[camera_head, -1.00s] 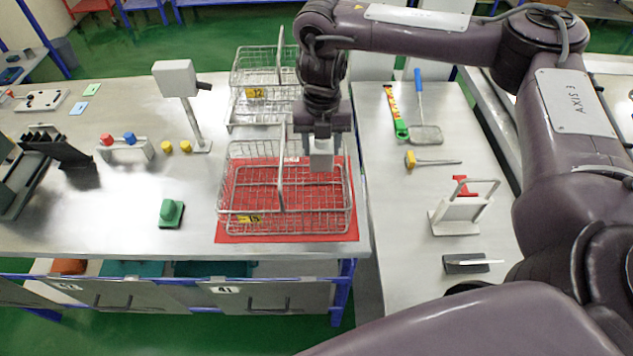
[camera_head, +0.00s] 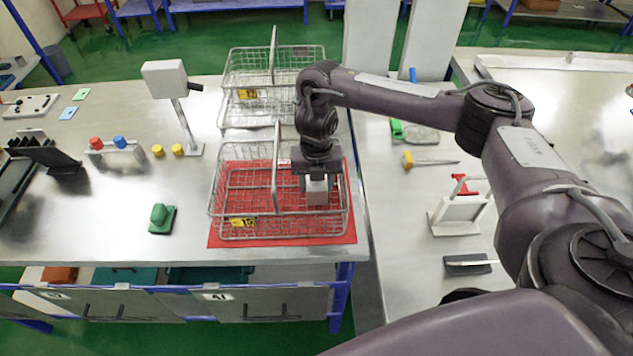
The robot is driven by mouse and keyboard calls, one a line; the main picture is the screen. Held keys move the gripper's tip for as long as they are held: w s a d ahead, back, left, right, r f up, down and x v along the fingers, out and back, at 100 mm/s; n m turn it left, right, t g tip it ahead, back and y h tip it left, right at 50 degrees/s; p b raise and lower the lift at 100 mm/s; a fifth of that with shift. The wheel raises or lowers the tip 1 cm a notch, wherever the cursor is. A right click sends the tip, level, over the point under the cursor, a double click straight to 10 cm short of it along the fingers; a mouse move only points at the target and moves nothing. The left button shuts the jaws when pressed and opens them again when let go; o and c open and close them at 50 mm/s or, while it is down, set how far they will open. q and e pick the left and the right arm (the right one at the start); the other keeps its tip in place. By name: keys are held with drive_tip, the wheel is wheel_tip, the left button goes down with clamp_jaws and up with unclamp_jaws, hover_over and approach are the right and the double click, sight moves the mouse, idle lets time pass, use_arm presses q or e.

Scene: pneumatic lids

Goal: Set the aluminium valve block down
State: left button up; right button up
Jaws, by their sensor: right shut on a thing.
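The aluminium valve block (camera_head: 317,192) is a small light-grey block. My right gripper (camera_head: 316,178) is shut on it and points down. The block is inside the right part of the near wire basket (camera_head: 230,214), low between its walls. I cannot tell whether it touches the basket floor. My left gripper is not in view.
A second wire basket (camera_head: 240,70) stands behind the near one. A grey post with a box head (camera_head: 165,80), yellow caps (camera_head: 177,150) and a green block (camera_head: 160,218) stand to the left. A second bench is on the right, across a gap.

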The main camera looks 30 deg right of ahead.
drive_tip(key=o, duration=1.4)
drive_tip(key=shift+f, duration=0.1)
drive_tip(key=shift+r, duration=0.35)
wheel_tip(320, 180, up, 12)
drive_tip(key=p, duration=0.2)
drive_tip(key=shift+f, duration=0.2)
drive_tip(key=shift+s, duration=0.1)
